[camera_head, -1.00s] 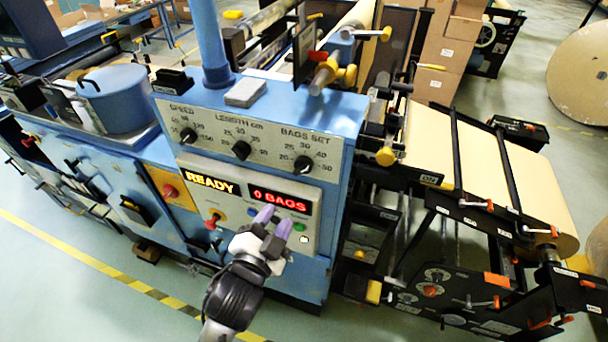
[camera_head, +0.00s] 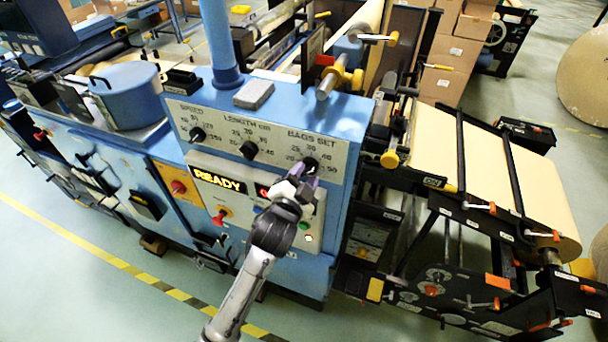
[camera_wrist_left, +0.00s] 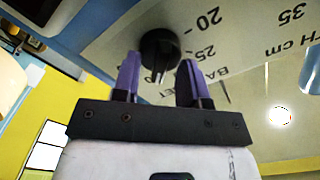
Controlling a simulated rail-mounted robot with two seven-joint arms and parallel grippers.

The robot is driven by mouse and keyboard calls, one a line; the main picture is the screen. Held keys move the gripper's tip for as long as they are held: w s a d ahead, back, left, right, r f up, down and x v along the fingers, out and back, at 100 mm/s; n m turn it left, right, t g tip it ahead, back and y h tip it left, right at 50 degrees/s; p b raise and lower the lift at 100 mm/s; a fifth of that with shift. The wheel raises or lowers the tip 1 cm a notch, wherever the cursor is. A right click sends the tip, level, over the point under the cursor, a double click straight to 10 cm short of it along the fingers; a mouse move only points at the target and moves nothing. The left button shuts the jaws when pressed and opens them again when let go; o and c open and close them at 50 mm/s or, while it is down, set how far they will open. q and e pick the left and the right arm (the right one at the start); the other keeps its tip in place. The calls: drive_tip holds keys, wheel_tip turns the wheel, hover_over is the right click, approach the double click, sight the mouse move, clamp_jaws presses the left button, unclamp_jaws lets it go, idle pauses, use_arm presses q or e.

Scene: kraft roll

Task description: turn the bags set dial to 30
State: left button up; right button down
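The bags set dial (camera_head: 311,163) is a round black knob at the right end of the grey dial plate, under the BAGS SET label. In the left wrist view the knob (camera_wrist_left: 160,50) shows a pale pointer line aimed down the picture, with the numbers 20 and 25 beside it. The number it points at cannot be told. My left gripper (camera_head: 301,177) is just in front of the dial. In its wrist view the purple fingertips (camera_wrist_left: 160,78) are open, one on each side of the knob's lower part; contact cannot be told. My right gripper is not in view.
The speed dial (camera_head: 197,134) and length dial (camera_head: 249,150) sit left on the same plate. Below are the READY display (camera_head: 219,179), a red-knobbed switch (camera_head: 219,217) and buttons. My left gripper partly covers the bags counter. A grey box (camera_head: 254,94) lies on top of the cabinet.

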use_arm(q)
drive_tip(key=shift+c, duration=0.2)
clamp_jaws()
idle(0.3)
drive_tip(key=n+p, duration=0.2)
drive_tip(key=n, duration=0.2)
drive_tip(key=shift+n, duration=0.4)
drive_tip(key=n+p, duration=0.1)
drive_tip(key=n, duration=0.2)
drive_tip(key=shift+p, duration=0.3)
drive_tip(key=shift+n, duration=0.4)
